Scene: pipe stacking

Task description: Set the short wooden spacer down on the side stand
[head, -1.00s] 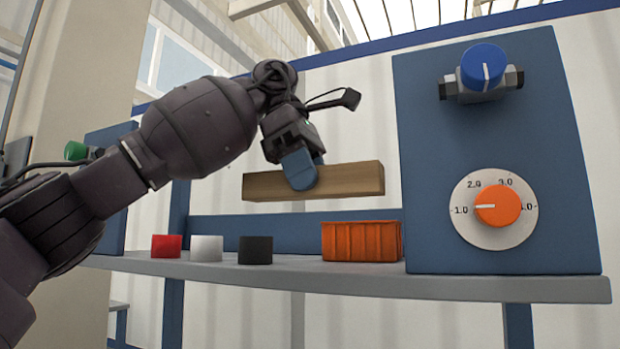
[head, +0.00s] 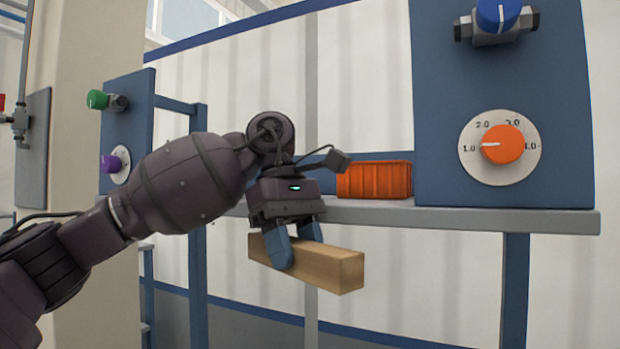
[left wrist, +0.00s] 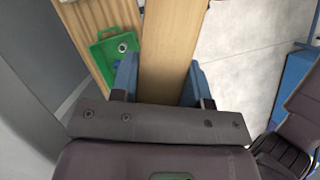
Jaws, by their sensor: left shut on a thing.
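The short wooden spacer (head: 332,268) is a light brown rectangular block. My left gripper (head: 291,250) is shut on it near its left part in the head view, with fingers pointing down. The spacer hangs in the air in front of and below the grey shelf edge, its right end toward me. In the left wrist view the spacer (left wrist: 172,45) runs up between the two blue fingers. I cannot make out the side stand for certain in either view. My right gripper is not in view.
The grey shelf (head: 470,217) carries an orange bin (head: 374,180) and a blue panel (head: 430,100) with an orange dial (head: 502,145). In the left wrist view a green tray-like object (left wrist: 104,62) lies on a slatted wooden surface (left wrist: 88,22); pale floor (left wrist: 240,60) shows to the right.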

